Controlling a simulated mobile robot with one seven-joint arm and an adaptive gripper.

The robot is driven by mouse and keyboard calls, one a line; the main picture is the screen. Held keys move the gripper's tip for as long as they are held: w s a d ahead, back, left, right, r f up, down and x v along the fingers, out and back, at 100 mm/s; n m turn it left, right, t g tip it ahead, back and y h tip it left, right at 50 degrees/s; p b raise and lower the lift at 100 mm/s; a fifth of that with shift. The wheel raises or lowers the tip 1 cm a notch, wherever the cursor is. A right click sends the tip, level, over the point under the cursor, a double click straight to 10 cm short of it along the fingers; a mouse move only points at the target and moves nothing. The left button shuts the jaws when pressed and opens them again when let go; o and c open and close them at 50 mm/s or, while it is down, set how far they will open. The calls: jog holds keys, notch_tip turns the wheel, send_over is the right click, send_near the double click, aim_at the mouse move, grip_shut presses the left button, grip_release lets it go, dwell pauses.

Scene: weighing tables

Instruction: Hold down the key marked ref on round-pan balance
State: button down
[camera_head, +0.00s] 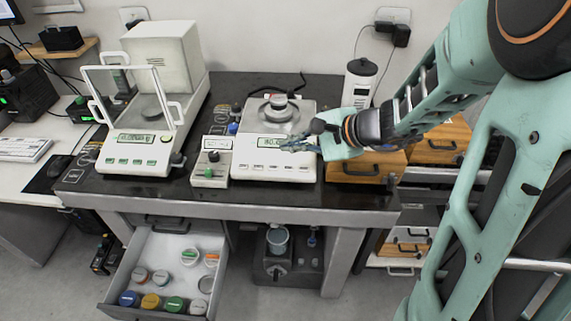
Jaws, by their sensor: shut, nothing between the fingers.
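The round-pan balance (247,168) stands on the dark weighing table, right of the middle, with a round metal pan (279,108) on top and a small lit display (270,142). Keys run along its lower front panel; their markings are too small to read, so I cannot tell which is ref. My gripper (284,147) is shut and empty. Its tips are over the balance's front, at the right part of the display, and hide some of it. I cannot tell whether the tips touch the panel.
A balance with a glass draft shield (138,140) stands at the left of the table (330,90). A small grey box with a black knob (211,160) sits between the balances. Wooden drawers (368,168) are at the right. An open drawer (150,250) with several jars juts out below.

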jog(key=b, duration=0.4)
send_over(288, 168)
jog(key=s, duration=0.2)
jog(key=f, duration=0.7)
jog(key=shift+d, duration=0.35)
jog(key=shift+w+f+b, duration=0.3)
jog(key=shift+f+b, duration=0.45)
jog(key=shift+b, duration=0.25)
jog(key=shift+w+f+b, duration=0.1)
jog(key=shift+f+b, duration=0.3)
jog(key=shift+b, duration=0.25)
jog(key=shift+w+f+b, duration=0.1)
jog(key=shift+f+b, duration=0.25)
jog(key=shift+b, duration=0.1)
dwell(1.3)
dwell(1.7)
jog(key=shift+s+r+p, duration=0.25)
jog(key=shift+r+p, duration=0.1)
jog(key=shift+r, duration=0.45)
